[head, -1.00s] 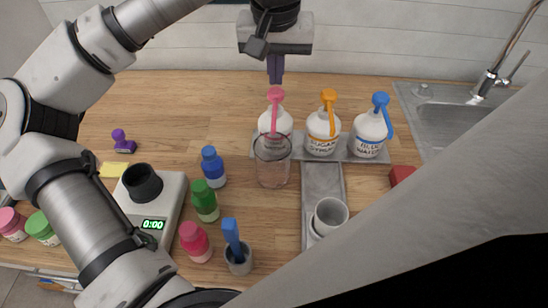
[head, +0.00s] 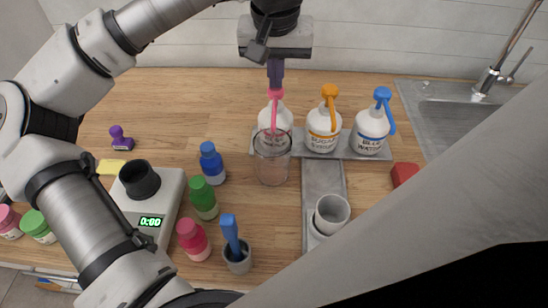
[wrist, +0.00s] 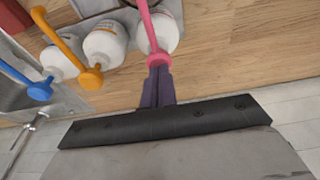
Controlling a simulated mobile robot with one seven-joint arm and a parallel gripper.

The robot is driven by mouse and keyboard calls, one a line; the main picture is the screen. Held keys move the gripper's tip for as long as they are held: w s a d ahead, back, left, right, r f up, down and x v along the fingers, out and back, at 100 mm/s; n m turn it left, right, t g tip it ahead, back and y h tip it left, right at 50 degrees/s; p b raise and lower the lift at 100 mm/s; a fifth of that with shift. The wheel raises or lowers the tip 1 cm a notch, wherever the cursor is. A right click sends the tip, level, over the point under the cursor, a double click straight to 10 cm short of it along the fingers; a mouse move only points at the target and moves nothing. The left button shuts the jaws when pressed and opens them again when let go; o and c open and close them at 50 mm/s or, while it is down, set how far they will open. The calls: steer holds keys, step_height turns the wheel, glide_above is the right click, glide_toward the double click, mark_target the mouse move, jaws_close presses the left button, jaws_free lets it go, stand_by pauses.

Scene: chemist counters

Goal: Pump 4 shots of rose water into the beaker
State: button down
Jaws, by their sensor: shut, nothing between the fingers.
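The pump bottle with the pink pump (head: 273,96) stands at the left end of a grey tray. Its label is hidden behind the clear glass beaker (head: 272,160), which stands in front of it under the pink spout. My gripper (head: 276,84) is shut and empty, pointing down on top of the pink pump head. In the wrist view the purple fingertips (wrist: 158,72) are at the pink pump head (wrist: 159,58) and appear to touch it.
Bottles with an orange pump (head: 329,92) and a blue pump (head: 382,96) stand to the right. Blue (head: 212,166), green (head: 203,200) and pink (head: 193,240) bottles, a scale (head: 170,190) and grey cups (head: 332,213) stand nearer. A sink (head: 450,125) is at the right.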

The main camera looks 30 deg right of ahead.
steer(key=shift+f+b, duration=0.3)
steer(key=shift+f, duration=0.35)
steer(key=shift+r, duration=0.25)
steer(key=shift+w+p+v, duration=0.2)
steer(key=shift+p+v, duration=1)
steer(key=shift+v, duration=0.05)
steer(key=shift+d, duration=0.15)
steer(key=shift+s+b+x, duration=0.2)
steer(key=shift+b+x, duration=0.8)
steer(key=shift+x, duration=0.3)
steer(key=shift+w+p+v, duration=0.1)
steer(key=shift+p+v, duration=0.45)
steer(key=shift+v, duration=0.1)
steer(key=shift+w+p+v, duration=0.15)
steer(key=shift+p+v, duration=0.35)
steer(key=shift+v, duration=0.15)
